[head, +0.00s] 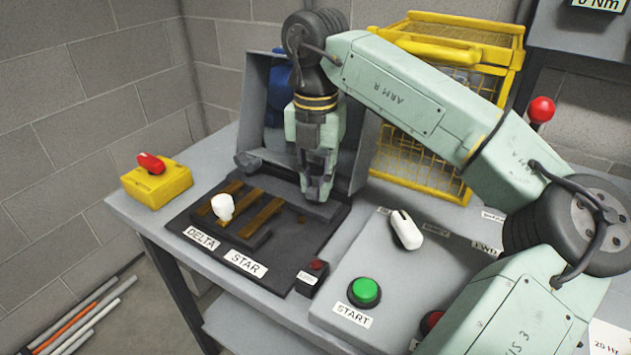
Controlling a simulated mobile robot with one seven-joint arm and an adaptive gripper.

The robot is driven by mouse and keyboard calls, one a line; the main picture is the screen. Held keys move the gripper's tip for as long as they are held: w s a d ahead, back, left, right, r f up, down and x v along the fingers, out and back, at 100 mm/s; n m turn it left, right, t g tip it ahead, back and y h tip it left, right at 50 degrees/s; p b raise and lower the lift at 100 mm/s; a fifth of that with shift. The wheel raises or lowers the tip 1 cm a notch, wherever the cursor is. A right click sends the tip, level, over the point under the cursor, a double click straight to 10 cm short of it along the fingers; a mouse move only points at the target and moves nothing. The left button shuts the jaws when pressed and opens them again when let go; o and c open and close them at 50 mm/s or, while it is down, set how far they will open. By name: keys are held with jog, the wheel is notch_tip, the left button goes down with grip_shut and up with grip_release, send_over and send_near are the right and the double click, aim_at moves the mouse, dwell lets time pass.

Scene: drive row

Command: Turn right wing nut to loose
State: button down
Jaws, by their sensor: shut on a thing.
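My gripper (318,192) points straight down over the right end of the dark terminal board (210,237). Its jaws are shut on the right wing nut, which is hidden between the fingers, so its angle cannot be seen. A white wing nut (222,207) stands in plain view at the board's left side, apart from my gripper. Brass-coloured bars (262,217) lie across the board between the two places. Labels DELTA (202,238) and STAR (245,262) are on the board's front.
A yellow box with a red switch (157,183) stands at the left. A grey open housing (254,95) and a yellow mesh guard (420,165) are behind.

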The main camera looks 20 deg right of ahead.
aim_at(317, 183)
jog(key=n, duration=0.4)
jog(key=shift+n, duration=0.3)
jog(key=n, duration=0.3)
jog(key=shift+d+n, duration=0.1)
jog(key=shift+n, duration=0.3)
jog(key=n, duration=0.3)
jog(key=shift+n, duration=2)
jog(key=c, duration=1.4)
grip_release()
jog(key=shift+c, duration=0.2)
jog(key=shift+d+r, duration=0.1)
jog(key=shift+r, duration=0.05)
notch_tip(317, 183, up, 12)
